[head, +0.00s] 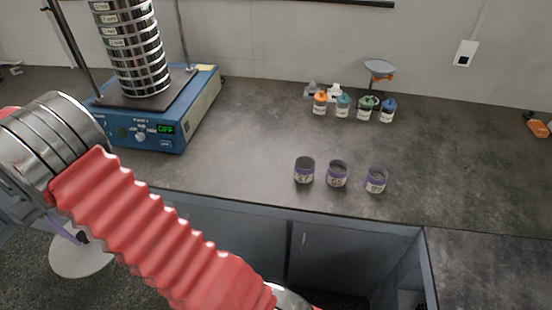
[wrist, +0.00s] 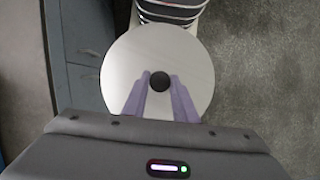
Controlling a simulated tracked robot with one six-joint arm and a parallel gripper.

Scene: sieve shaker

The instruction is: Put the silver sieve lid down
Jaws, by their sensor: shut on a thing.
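The silver sieve lid (wrist: 125,70) is a round pale disc with a black knob (wrist: 159,81) at its centre. My gripper (wrist: 160,84) is shut on the knob, its two purple fingers on either side. In the head view the lid (head: 85,259) shows at the lower left, in front of the counter and above the speckled floor, partly hidden by my arm. The sieve stack (head: 134,50) stands on the blue shaker (head: 150,128) at the back left. Its top is out of view.
The dark counter (head: 235,150) has clear room right of the shaker. Three purple-banded cups (head: 336,174) stand near its front edge. Several capped bottles (head: 343,105) and a small dish on a stand (head: 380,68) are behind them. An orange object (head: 538,128) lies far right.

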